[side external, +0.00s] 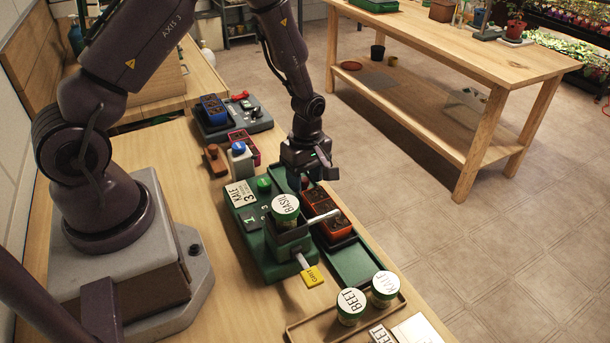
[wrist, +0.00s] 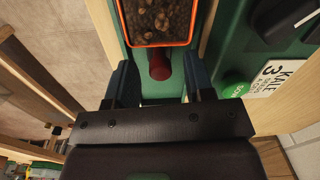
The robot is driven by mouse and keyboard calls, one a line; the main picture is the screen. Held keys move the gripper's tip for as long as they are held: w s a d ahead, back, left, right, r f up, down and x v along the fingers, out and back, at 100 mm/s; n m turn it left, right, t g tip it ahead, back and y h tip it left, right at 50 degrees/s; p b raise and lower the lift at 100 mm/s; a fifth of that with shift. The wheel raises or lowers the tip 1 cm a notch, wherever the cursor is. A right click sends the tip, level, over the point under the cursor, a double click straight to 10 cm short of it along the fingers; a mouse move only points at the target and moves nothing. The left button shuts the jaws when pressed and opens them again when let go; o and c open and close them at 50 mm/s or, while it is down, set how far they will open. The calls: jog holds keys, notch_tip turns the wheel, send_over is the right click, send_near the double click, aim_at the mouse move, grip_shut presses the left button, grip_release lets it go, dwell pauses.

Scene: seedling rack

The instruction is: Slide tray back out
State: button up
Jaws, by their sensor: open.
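The tray is an orange-red rimmed seedling tray (side external: 343,223) filled with dark soil, sitting in a long green channel (side external: 362,262) beside the green machine. In the wrist view the tray (wrist: 157,20) is at the top, with its dark red knob (wrist: 159,66) pointing toward me. My gripper (wrist: 160,78) is open, with one finger on each side of the knob and a visible gap to both. In the side view my gripper (side external: 309,178) is low over the far end of the channel. The knob is mostly hidden there.
The green machine (side external: 268,262) carries a BASIL jar (side external: 285,208), a KALE 3 card (side external: 241,193), a green button (side external: 264,184) and a yellow GRIT tag (side external: 312,277). BEET (side external: 350,303) and KALE (side external: 385,287) jars stand in a wooden tray in front. The channel's near end is empty.

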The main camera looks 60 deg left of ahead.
grip_shut()
jog(key=a, duration=0.9)
jog(key=shift+a, duration=0.4)
jog(key=shift+c, duration=0.9)
grip_release()
jog(key=shift+o, duration=0.9)
jog(key=shift+d, duration=0.1)
jog(key=shift+r, duration=0.1)
notch_tip(320, 180, up, 13)
jog(key=shift+w, duration=0.25)
